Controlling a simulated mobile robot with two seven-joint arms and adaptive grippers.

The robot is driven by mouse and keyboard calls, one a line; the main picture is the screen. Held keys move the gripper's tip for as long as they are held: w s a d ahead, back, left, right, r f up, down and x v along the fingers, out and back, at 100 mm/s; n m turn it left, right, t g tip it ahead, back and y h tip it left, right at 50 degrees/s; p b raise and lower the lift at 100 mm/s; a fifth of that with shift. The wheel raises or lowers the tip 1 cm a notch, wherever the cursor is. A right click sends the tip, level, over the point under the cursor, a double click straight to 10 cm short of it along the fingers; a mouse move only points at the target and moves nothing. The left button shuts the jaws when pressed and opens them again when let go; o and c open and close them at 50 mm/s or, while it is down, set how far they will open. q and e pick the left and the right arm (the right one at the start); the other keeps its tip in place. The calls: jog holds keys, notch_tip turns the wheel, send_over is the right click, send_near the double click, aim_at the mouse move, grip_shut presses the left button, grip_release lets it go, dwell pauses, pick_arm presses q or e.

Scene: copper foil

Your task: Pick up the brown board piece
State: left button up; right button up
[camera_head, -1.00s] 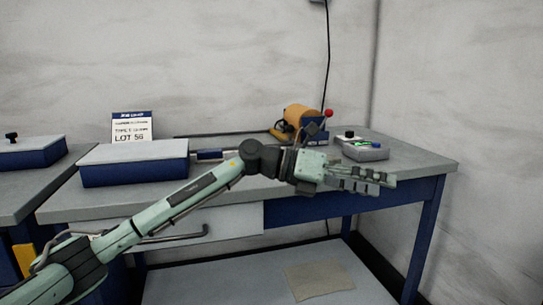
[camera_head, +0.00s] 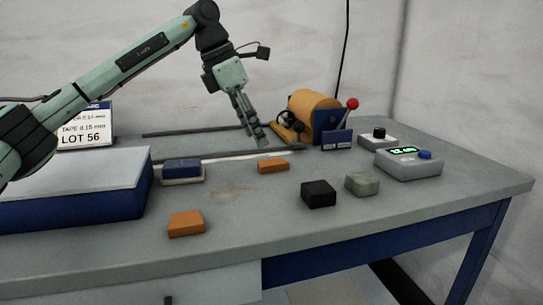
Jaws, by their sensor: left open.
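Two small orange-brown blocks lie flat on the grey workbench (camera_head: 270,215). The nearer brown piece (camera_head: 187,223) is at the front left, by the blue box. The farther brown piece (camera_head: 272,166) is near the middle, in front of a dark rail. I cannot tell which one is the board piece. My left gripper (camera_head: 258,138) is open and empty, pointing down above and behind the farther piece, apart from it. My right gripper does not show.
A white-topped blue box (camera_head: 75,208) stands at the left. A black block (camera_head: 318,194) and a grey-green block (camera_head: 362,184) lie right of the middle. A roll machine (camera_head: 315,110) with a red-knobbed lever stands behind. A grey box with a display (camera_head: 408,165) is at the right.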

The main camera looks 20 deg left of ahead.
aim_at(270, 162)
pick_arm(q)
jog(key=shift+w+a+f, duration=0.1)
jog(key=shift+w, duration=0.1)
jog(key=x, duration=0.7)
jog(key=shift+w, duration=0.15)
jog(key=shift+c, duration=0.6)
jog(key=c, duration=1.1)
